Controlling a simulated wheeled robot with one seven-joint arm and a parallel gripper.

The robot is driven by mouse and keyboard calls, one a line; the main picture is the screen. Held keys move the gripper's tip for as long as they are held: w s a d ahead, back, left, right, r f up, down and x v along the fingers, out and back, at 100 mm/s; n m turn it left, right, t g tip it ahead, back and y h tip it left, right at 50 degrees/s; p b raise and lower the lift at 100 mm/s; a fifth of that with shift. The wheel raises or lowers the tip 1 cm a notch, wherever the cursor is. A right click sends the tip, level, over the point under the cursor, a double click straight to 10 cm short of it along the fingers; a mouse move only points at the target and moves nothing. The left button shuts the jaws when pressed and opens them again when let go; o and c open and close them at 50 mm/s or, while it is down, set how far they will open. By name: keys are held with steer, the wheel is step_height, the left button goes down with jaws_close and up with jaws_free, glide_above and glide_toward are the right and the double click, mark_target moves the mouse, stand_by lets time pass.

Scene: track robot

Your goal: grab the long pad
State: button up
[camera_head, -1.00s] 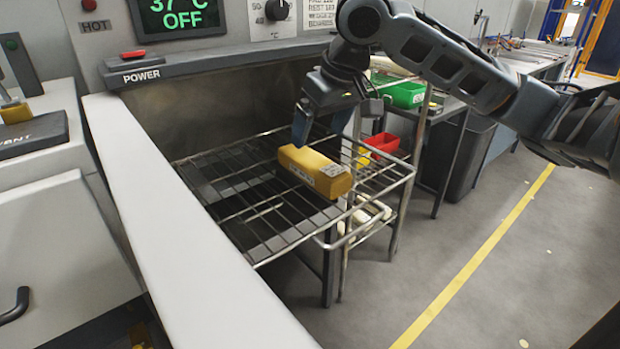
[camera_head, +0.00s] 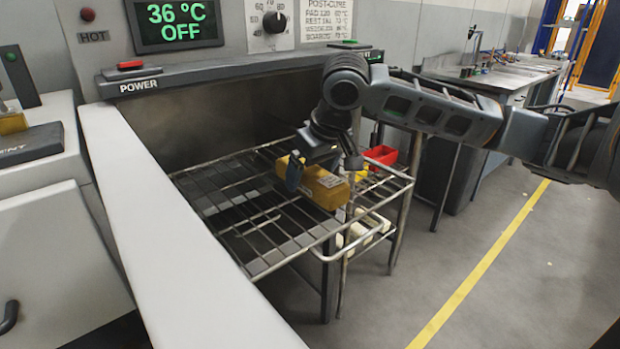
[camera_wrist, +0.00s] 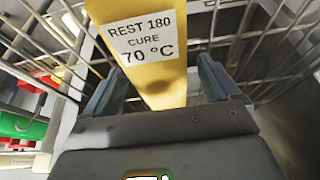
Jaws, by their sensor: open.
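The long pad (camera_head: 322,186) is a yellow block with a white label. It lies on the wire rack (camera_head: 262,265). In the wrist view the pad (camera_wrist: 150,75) shows a label reading "REST 180 CURE 70 °C". My gripper (camera_head: 322,178) is down at the pad, one finger on its near left side; the other is mostly hidden in the head view. In the wrist view my gripper (camera_wrist: 165,82) is open, with one finger on each side of the pad. A gap shows between the pad and the right finger. The left finger is close to the pad; I cannot tell if it touches.
The white oven ledge (camera_head: 180,235) runs along the left of the rack. A control panel reading 36 °C OFF (camera_head: 178,22) is above. A red bin (camera_head: 381,155) stands behind the rack. Open floor with a yellow line (camera_head: 480,265) is at the right.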

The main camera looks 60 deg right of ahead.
steer(key=c, duration=1.1)
steer(key=shift+o, duration=0.2)
